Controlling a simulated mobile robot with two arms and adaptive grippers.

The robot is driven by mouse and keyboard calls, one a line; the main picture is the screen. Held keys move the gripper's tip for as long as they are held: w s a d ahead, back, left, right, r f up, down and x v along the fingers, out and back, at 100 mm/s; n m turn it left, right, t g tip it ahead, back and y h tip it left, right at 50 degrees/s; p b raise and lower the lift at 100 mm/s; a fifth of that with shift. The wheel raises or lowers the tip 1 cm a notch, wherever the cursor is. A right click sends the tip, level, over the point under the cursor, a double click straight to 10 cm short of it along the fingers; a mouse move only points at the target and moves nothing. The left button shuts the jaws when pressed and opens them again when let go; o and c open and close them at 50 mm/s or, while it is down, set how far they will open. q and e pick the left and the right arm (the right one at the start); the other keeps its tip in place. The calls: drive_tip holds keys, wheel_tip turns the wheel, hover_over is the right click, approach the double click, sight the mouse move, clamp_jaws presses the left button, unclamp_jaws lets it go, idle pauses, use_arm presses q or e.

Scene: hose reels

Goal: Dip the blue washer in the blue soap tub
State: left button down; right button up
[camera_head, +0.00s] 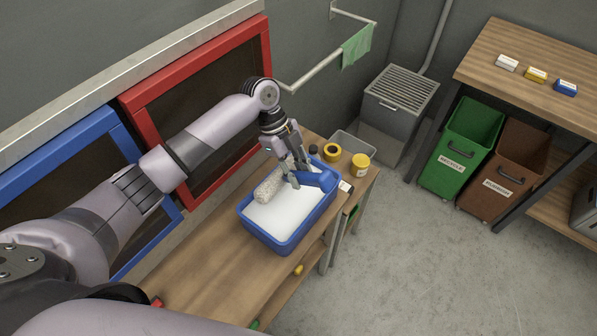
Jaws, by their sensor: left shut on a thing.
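The blue washer (318,180) has a blue handle and a white fluffy sleeve (267,187). My left gripper (292,178) points down and is shut on the washer near where handle and sleeve meet. The blue soap tub (311,230) is a rectangular tub with white suds inside, on a wooden bench. The washer is over the back part of the tub, its sleeve at the suds. I cannot tell how deep the sleeve sits. The gripper hides part of the washer. My right gripper is not in view.
Red-framed (191,107) and blue-framed panels are on the wall behind the bench (205,255). Yellow containers (360,164) and a clear box stand beyond the tub. A green cloth (357,46) hangs on a rail. Green and brown bins (462,148) stand at right; the floor between is clear.

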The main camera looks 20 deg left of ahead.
sight(304, 174)
use_arm(q)
wheel_tip(304, 174, down, 9)
drive_tip(key=b, duration=0.5)
drive_tip(key=shift+b, duration=0.3)
drive_tip(key=shift+r, duration=0.1)
idle(1.2)
wheel_tip(304, 174, up, 10)
drive_tip(key=p, duration=0.8)
drive_tip(key=shift+p, duration=0.3)
idle(0.6)
wheel_tip(304, 174, up, 4)
drive_tip(key=p, duration=0.3)
